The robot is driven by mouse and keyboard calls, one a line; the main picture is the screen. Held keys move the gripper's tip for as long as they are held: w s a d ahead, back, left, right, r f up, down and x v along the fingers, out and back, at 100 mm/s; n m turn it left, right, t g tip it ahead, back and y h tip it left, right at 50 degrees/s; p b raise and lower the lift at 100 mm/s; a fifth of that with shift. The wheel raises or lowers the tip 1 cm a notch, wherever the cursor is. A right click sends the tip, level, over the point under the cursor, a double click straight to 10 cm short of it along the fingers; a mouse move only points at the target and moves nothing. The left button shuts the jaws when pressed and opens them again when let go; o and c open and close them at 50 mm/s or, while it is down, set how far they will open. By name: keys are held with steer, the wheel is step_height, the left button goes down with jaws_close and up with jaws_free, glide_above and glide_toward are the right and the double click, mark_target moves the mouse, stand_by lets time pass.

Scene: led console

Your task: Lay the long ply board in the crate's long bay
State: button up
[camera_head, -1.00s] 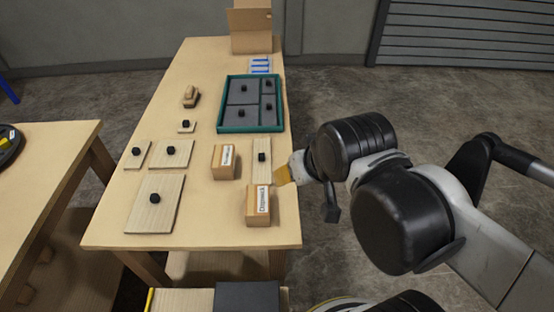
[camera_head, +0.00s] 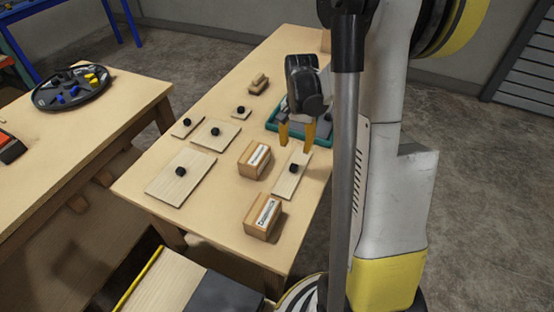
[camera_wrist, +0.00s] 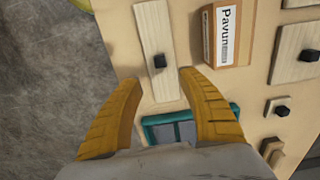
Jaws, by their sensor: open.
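The long ply board (camera_head: 287,182) is a narrow pale board with a black knob (camera_head: 292,168). It lies flat near the table's right edge, beside two wooden blocks. In the wrist view the board (camera_wrist: 158,35) runs up and down, its knob (camera_wrist: 159,61) just beyond the fingertips. My gripper (camera_head: 296,147) has its yellow fingers apart and empty, above the board's far end. The fingers also show in the wrist view (camera_wrist: 160,79). The teal crate (camera_head: 271,126) lies behind the gripper, mostly hidden; its rim corner shows in the wrist view (camera_wrist: 147,121).
A labelled wooden block (camera_head: 253,162) stands left of the board and another (camera_head: 262,218) nearer the front. Other knobbed boards (camera_head: 182,176) lie at the left. A brown wooden item (camera_head: 258,84) is farther back. A second table (camera_head: 75,130) stands left.

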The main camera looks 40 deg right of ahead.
mark_target(294, 166)
step_height(294, 166, down, 11)
steer(key=b, duration=0.5)
steer(key=shift+a+r, duration=0.15)
steer(key=shift+r, duration=0.1)
jaws_close()
